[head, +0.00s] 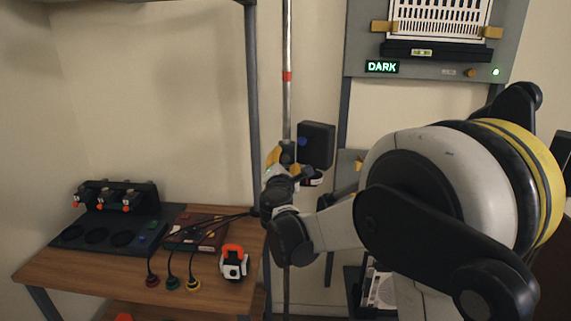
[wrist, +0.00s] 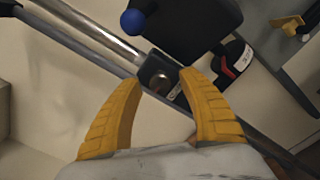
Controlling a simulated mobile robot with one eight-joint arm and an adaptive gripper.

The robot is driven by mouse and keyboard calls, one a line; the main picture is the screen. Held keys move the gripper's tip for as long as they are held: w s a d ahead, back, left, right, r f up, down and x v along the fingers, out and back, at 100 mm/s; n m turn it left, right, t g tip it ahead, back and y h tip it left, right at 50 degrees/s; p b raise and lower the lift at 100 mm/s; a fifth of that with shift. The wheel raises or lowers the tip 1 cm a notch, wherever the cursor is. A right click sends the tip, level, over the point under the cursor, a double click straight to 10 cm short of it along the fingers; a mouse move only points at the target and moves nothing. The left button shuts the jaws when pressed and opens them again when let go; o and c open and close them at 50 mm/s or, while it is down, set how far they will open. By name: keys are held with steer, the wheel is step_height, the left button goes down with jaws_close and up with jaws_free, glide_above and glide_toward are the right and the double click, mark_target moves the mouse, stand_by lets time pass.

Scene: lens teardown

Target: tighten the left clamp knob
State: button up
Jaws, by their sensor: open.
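My gripper (wrist: 160,85) is open, its two yellow fingers apart with nothing held between them. In the head view the gripper (head: 283,158) is beside the vertical pole, partly hidden by my arm. In the wrist view a dark block with a round brownish end (wrist: 159,81) lies beyond and between the fingertips, beside the pole; contact cannot be told. A blue ball knob (wrist: 133,21) shows farther up. On the upper panel, a left brass clamp block (head: 381,27) and a right one (head: 491,32) flank a slotted white plate. Which part is the left clamp knob is unclear.
The metal pole (head: 287,50) bears a dark box (head: 317,145). The grey panel (head: 357,50) has a lit "DARK" sign (head: 381,67). A wooden bench (head: 120,284) at left holds a dark rack, cables and an orange-and-white device (head: 233,262). The wall above the bench is bare.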

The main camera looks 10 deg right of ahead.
steer(key=shift+w, duration=0.15)
jaws_close()
